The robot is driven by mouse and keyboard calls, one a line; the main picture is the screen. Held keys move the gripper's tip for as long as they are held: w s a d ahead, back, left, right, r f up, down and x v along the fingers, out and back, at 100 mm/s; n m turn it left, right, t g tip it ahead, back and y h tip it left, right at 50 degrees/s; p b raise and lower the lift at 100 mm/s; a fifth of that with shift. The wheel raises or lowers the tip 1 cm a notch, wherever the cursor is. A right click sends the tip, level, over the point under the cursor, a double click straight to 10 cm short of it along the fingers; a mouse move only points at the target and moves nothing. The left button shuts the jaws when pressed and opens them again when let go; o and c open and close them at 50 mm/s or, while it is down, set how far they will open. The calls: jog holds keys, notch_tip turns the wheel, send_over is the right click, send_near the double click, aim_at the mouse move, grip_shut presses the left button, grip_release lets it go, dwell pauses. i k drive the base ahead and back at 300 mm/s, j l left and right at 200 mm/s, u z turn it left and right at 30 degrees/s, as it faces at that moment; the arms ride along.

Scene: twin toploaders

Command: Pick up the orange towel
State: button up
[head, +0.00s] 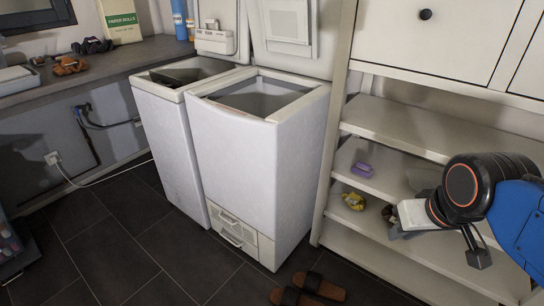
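I see no clearly recognisable orange towel. A small orange-brown crumpled item (69,65) lies on the counter at the far left; I cannot tell whether it is cloth. My arm comes in from the right edge, in front of the open shelves. My gripper (398,234) is at the arm's left end, partly hidden by the arm, and its fingers are not clear. It is far to the right of the orange-brown item, with both toploaders between them.
Two white toploaders stand open, a narrow one (178,145) and a wider one (248,160). The shelves (425,130) hold a purple item (361,169) and a yellow item (354,201). Brown sandals (307,288) lie on the dark floor. A cable (95,183) hangs under the counter (105,68).

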aim_at(68, 66)
jog(key=u, duration=1.4)
jog(key=i+j+z, duration=0.15)
jog(key=i+j, duration=0.8)
jog(key=j, duration=0.1)
